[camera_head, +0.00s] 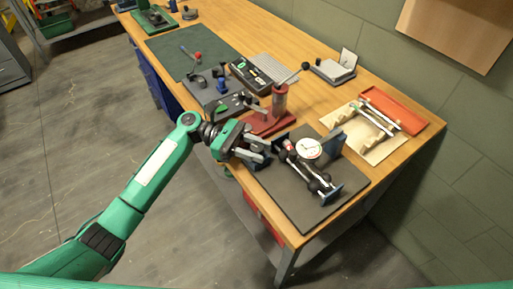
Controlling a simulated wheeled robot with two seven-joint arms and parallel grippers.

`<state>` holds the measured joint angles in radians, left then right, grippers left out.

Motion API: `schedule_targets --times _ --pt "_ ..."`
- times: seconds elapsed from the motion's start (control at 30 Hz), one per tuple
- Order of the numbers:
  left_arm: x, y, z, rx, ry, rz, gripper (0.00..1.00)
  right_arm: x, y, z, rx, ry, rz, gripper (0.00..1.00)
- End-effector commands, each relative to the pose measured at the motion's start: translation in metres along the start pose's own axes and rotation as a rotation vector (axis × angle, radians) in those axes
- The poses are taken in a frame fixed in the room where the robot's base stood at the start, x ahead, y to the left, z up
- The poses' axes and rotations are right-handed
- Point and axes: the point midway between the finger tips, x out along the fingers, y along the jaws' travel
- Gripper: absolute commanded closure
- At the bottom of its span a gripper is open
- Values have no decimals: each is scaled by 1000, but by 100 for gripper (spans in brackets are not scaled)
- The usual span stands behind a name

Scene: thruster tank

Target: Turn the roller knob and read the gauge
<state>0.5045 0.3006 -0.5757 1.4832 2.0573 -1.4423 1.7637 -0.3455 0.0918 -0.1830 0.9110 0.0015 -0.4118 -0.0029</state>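The gauge (309,148) has a round white dial and stands over a roller assembly on a dark grey plate at the near end of the bench. The roller assembly (312,180) has dark rollers and a light shaft between blue end supports; which part is its knob is too small to tell. My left gripper (266,152) is at the left edge of the dark plate (299,209), left of the gauge. Its fingers look apart, with nothing visible between them. The dial reading is too small to make out. My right gripper is not in view.
A wooden fixture (367,129) and an orange-red tray (394,111) lie to the right. A black box (250,76) and a green mat (190,50) are farther back on the wooden bench (338,221).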

Motion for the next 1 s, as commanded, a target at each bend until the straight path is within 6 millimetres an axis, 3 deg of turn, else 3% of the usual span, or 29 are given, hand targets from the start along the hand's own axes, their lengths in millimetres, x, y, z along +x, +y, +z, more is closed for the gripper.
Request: schedule_targets --times 0.1,0.47,0.77,1.0 --pt "0 0 0 -1 0 0 48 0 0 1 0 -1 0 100" --pt "-7 0 -1 0 1 2 48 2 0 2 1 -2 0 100" --pt "-66 1 -3 0 2 4 48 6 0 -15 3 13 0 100" --pt "-115 0 -2 0 1 3 48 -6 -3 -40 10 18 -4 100"
